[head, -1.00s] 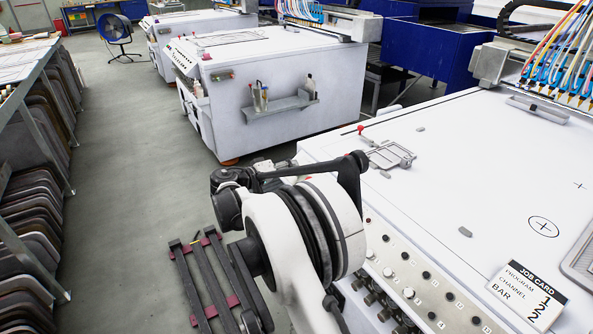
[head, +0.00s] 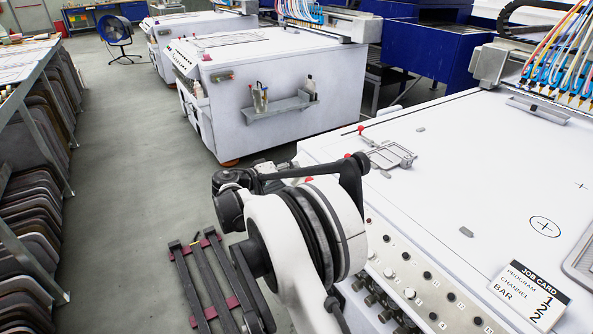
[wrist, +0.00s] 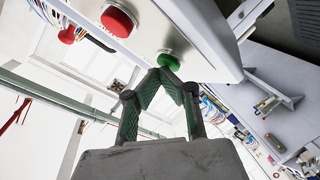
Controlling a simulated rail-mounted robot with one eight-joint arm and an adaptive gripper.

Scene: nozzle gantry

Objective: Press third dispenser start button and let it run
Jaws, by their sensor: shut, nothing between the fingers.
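In the wrist view, a round green button (wrist: 169,61) sits on the white panel of a machine. A larger red button (wrist: 117,21) is further left on the same panel. My gripper (wrist: 161,76) is shut and empty, with its fingertips right at the lower edge of the green button; I cannot tell whether they touch it. In the head view, the near white machine (head: 440,170) has a front panel with numbered knobs and buttons (head: 408,293). My arm covers the panel's left part, and the gripper is hidden there. I cannot read which dispenser the green button belongs to.
A job card (head: 530,296) lies at the near machine's front edge. A small metal frame (head: 388,154) is on its top. Another white machine (head: 270,90) with a side shelf stands beyond. A rack (head: 40,180) lines the left, with open grey floor between.

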